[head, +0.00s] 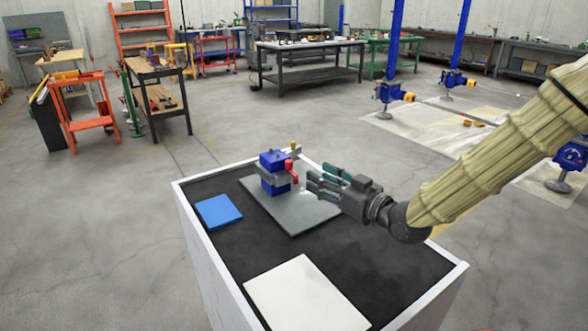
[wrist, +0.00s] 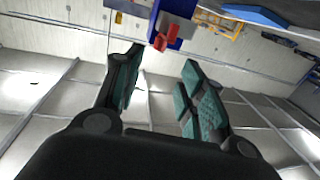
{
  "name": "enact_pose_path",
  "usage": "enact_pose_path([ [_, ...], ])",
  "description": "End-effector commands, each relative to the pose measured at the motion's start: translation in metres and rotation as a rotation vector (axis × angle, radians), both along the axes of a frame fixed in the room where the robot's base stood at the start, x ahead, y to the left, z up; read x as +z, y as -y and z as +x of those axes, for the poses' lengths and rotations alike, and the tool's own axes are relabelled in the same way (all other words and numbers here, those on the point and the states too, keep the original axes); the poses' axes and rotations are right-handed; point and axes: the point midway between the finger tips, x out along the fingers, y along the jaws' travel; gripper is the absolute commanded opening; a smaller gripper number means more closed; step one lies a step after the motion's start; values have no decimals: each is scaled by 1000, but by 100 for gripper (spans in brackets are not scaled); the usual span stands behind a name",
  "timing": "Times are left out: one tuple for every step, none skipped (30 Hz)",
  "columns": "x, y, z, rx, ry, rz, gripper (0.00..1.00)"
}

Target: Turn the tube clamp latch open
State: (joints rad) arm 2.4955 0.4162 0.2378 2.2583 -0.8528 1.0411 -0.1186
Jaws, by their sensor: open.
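The tube clamp (head: 264,178) is a grey band around a blue block (head: 272,159) standing on a grey plate (head: 300,209). Its red latch (head: 290,167) sticks out on the side facing my gripper. My gripper (head: 311,184) is open and empty, just right of the latch and a little lower, with a small gap between. In the wrist view, the red latch (wrist: 163,38) and part of the blue block (wrist: 176,18) show at the top, beyond and between the fingertips (wrist: 160,62). The latch's exact angle is hard to tell.
A blue pad (head: 218,211) lies left of the plate and a cream board (head: 306,296) lies nearer me on the dark, white-rimmed table (head: 197,267). A small brass-coloured knob (head: 294,146) stands up behind the latch. Workbenches stand far off.

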Motion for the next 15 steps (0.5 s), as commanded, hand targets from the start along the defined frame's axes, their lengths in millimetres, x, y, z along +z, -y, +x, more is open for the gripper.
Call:
enact_pose_path([
  [1, -3, 3, -1, 1, -1, 40],
  [1, -4, 6, -1, 1, -1, 40],
  [1, -7, 10, -3, 1, -1, 40],
  [1, -10, 13, -4, 0, -1, 40],
  [0, -13, 16, -4, 0, -1, 40],
  [0, -18, 21, -4, -1, -2, 40],
  [1, -21, 25, -4, 1, -2, 40],
  [1, -24, 29, -4, 1, -2, 40],
  [1, -29, 33, -4, 0, -1, 40],
  [0, -33, 37, -4, 0, -1, 40],
  [0, -36, 41, -4, 1, -2, 40],
  [1, -41, 45, -3, 1, -1, 40],
  [1, -44, 48, -2, 1, -1, 40],
  [1, -47, 52, -2, 1, -1, 40],
  [1, -51, 55, -3, 0, 0, 40],
])
